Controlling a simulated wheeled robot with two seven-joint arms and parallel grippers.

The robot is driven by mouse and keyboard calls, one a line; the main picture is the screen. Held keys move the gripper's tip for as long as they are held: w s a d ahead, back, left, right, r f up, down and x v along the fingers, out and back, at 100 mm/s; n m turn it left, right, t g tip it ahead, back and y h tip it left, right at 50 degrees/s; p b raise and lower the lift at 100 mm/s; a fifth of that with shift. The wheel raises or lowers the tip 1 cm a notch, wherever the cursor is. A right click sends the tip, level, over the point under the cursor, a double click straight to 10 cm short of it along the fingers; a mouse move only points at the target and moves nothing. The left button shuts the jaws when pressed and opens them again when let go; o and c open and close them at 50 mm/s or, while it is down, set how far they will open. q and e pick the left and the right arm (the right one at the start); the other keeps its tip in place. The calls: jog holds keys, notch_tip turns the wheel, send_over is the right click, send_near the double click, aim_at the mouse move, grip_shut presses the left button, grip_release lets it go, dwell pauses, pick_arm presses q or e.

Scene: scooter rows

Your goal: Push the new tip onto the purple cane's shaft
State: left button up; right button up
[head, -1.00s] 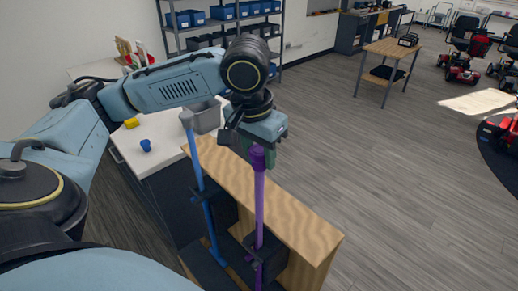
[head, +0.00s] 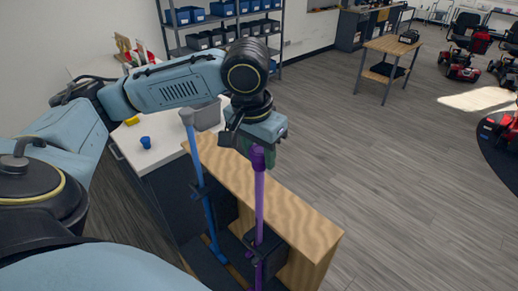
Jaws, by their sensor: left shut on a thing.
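The purple cane (head: 259,205) stands upright, held against the front of the wooden bench. A darker, wider purple end piece, seemingly the new tip (head: 257,157), is at the top of its shaft. My left gripper (head: 258,153) reaches in from the left and is at this top end, pointing down. It is shut, apparently on the tip; its fingers are partly hidden behind the purple end, so the exact grip and how far the tip sits on the shaft cannot be told. My right gripper is not in view.
A blue cane (head: 203,185) with a grey tip stands left of the purple one. The wooden bench top (head: 290,215) is bare. A white counter (head: 140,150) holds a blue cup (head: 145,142) and a grey bin (head: 208,116). Open floor lies right; scooters stand beyond.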

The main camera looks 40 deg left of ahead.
pick_arm(q)
jog(key=shift+f, duration=0.4)
dwell(0.5)
jog(key=o, duration=1.8)
jog(key=shift+r, duration=4.5)
